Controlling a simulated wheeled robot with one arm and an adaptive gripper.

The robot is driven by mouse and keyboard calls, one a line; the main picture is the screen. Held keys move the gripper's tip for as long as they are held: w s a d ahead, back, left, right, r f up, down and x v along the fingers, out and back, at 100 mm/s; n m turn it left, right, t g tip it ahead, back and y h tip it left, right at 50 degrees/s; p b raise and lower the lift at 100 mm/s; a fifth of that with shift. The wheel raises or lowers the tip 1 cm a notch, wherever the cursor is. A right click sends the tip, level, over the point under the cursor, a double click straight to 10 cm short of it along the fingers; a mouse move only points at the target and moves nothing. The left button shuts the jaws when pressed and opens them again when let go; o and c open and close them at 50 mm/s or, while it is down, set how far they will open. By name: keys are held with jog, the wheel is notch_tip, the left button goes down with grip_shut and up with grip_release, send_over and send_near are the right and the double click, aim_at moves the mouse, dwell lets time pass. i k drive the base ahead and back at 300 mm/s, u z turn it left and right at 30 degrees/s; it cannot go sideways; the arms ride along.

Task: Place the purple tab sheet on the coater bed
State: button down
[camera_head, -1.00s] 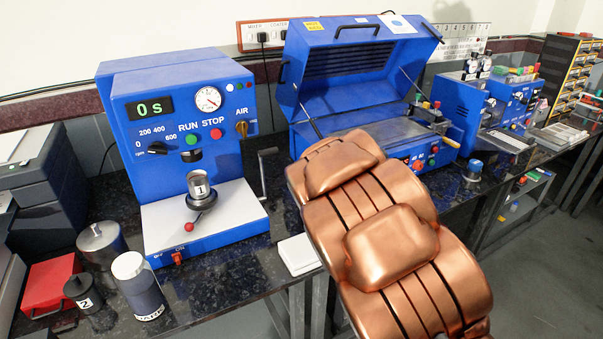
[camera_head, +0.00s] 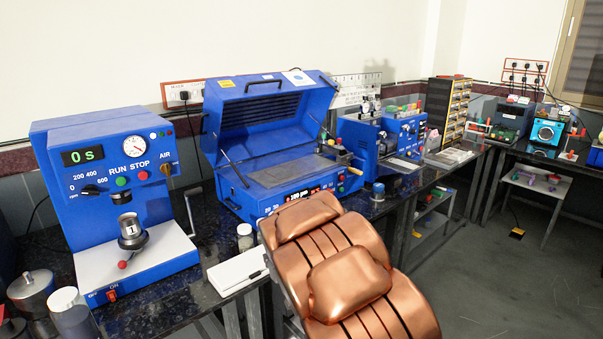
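The coater is the blue machine (camera_head: 228,115) with its lid raised, at the middle of the bench. Its flat grey bed (camera_head: 275,174) lies under the open lid, and I see no sheet on it. I cannot make out a purple tab sheet in this view. My gripper is not in view. Only a copper-coloured part of my own body shows at the bottom centre, hiding some of the coater's front and the bench edge.
A blue mixer (camera_head: 110,150) reading "0 s" stands at left, holding a cup (camera_head: 131,232). A white pad (camera_head: 237,272) lies on the bench near a small jar (camera_head: 245,237). Farther right are more blue machines, a drawer rack (camera_head: 447,108) and open grey floor (camera_head: 480,270).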

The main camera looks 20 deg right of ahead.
aim_at(289, 170)
jog(key=z, duration=1.6)
jog(key=i, duration=1.1)
jog(key=u, duration=1.95)
